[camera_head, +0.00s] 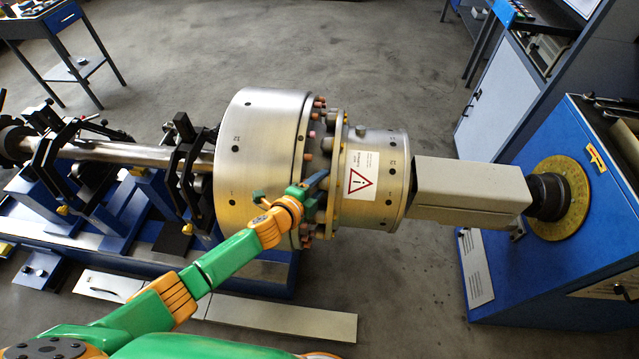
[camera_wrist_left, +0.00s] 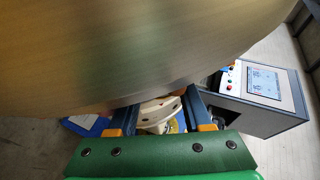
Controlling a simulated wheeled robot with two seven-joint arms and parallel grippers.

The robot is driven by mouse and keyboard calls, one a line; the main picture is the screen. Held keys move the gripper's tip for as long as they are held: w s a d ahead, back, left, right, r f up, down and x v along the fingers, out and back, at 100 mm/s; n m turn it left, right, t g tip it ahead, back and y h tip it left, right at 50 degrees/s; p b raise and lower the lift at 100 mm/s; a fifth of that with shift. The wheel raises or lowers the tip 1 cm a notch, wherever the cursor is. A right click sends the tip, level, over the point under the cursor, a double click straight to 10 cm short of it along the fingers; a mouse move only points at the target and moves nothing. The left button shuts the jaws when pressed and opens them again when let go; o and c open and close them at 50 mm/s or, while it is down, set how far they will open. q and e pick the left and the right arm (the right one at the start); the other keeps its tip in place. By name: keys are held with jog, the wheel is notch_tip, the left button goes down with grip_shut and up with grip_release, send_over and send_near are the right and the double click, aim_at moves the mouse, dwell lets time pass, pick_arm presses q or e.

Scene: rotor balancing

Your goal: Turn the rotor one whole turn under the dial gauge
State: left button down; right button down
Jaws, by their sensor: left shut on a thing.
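The rotor is a large steel drum (camera_head: 255,130) on a horizontal shaft (camera_head: 130,152), with a bolted flange and a narrower drum with a warning triangle on its right. My left gripper (camera_head: 318,184) is at the ring of bolts on the drum's right side, on the near face. It is shut on a part there, which the fingers mostly hide. In the left wrist view the drum's curved surface (camera_wrist_left: 140,50) fills the top, close to the fingers (camera_wrist_left: 165,118). I cannot make out a dial gauge. My right gripper is not in view.
The shaft rests on black supports over a blue base (camera_head: 265,272). A grey cover (camera_head: 470,185) joins the rotor to the blue drive housing (camera_head: 530,265) with a yellow disc (camera_head: 575,195). A console screen (camera_wrist_left: 264,82) is at the right.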

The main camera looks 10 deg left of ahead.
pick_arm(q)
jog(key=shift+c, duration=1.7)
grip_release()
jog(key=shift+s+a+r, duration=0.15)
jog(key=shift+s+r, duration=0.05)
jog(key=shift+s, duration=0.1)
jog(key=p+v, duration=0.1)
jog(key=v, duration=0.5)
jog(key=shift+p, duration=0.3)
jog(key=shift+s, duration=0.1)
